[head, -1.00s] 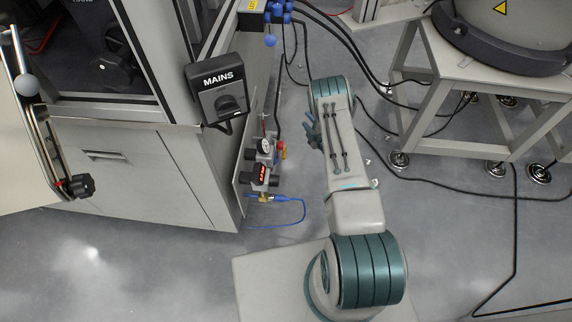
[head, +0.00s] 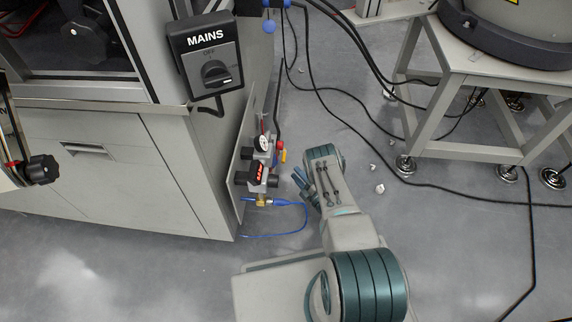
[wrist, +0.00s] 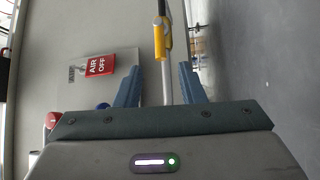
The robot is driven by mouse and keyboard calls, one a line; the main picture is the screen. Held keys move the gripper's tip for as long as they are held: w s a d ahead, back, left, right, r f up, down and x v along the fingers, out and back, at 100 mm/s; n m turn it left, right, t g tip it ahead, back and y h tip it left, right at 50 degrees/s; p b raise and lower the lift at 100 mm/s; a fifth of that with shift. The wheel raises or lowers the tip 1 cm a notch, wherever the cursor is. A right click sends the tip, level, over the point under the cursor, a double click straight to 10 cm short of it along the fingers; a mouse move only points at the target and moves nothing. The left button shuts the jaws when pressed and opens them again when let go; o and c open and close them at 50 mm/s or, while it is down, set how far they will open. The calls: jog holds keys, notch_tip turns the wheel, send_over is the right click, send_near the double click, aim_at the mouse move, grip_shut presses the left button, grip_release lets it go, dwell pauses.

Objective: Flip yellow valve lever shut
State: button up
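The yellow valve lever (head: 283,154) is a small upright bar on the right side of the air unit (head: 262,165), on the cabinet's side panel. In the wrist view the lever (wrist: 159,42) shows large, beyond and between my fingertips, beside a thin grey pipe. My gripper (head: 299,178) is to the right of the air unit and a little lower in the head picture. In the wrist view my gripper (wrist: 159,78) has its two blue fingers spread, with nothing held. I see no contact with the lever.
A red AIR OFF tag (wrist: 98,65) hangs on the panel left of my fingers. A blue hose (head: 304,218) loops below the air unit. The MAINS switch box (head: 207,58) is above left. Black cables and a grey stand (head: 475,150) are to the right.

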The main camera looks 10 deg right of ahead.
aim_at(283, 156)
jog(key=b+x, duration=0.2)
jog(key=x, duration=0.6)
grip_shut()
